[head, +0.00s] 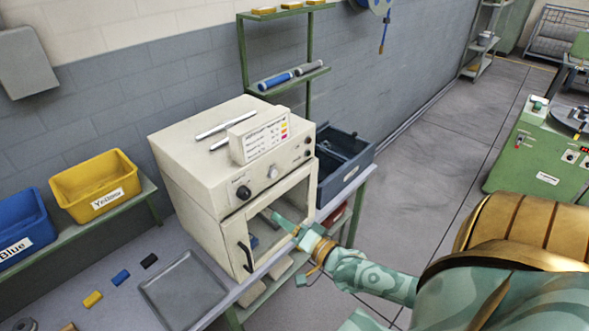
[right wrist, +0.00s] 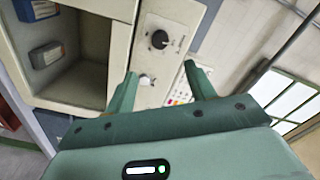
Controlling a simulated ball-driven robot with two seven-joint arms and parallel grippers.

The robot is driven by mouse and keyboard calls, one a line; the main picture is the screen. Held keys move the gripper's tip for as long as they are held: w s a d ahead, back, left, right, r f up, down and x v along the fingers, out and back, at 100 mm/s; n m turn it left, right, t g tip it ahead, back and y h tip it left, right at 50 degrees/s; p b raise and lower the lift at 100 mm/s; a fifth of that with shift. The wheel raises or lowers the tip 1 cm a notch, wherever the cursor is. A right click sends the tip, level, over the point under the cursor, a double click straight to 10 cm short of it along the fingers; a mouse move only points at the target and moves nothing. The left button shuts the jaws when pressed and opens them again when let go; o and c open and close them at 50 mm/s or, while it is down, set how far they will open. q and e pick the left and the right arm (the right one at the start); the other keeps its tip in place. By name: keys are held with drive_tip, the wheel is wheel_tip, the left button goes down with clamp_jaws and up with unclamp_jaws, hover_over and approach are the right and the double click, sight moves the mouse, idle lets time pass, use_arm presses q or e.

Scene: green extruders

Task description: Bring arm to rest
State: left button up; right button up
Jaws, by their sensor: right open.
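My right arm reaches in from the right in the head view. Its green gripper (head: 284,226) is in front of the cream machine (head: 190,178), by the framed opening in its front. In the right wrist view, the fingers of my right gripper (right wrist: 164,84) stand apart with nothing held between them. Behind them are the machine's front panel, a black knob (right wrist: 160,40) and a smaller white knob (right wrist: 146,81). My left gripper does not show.
Yellow (head: 96,187) and blue (head: 22,228) bins stand farther left. A dark bin (head: 345,165) stands behind right.

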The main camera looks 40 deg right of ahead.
drive_tip(key=shift+s+d, duration=0.1)
drive_tip(key=shift+s, duration=1.2)
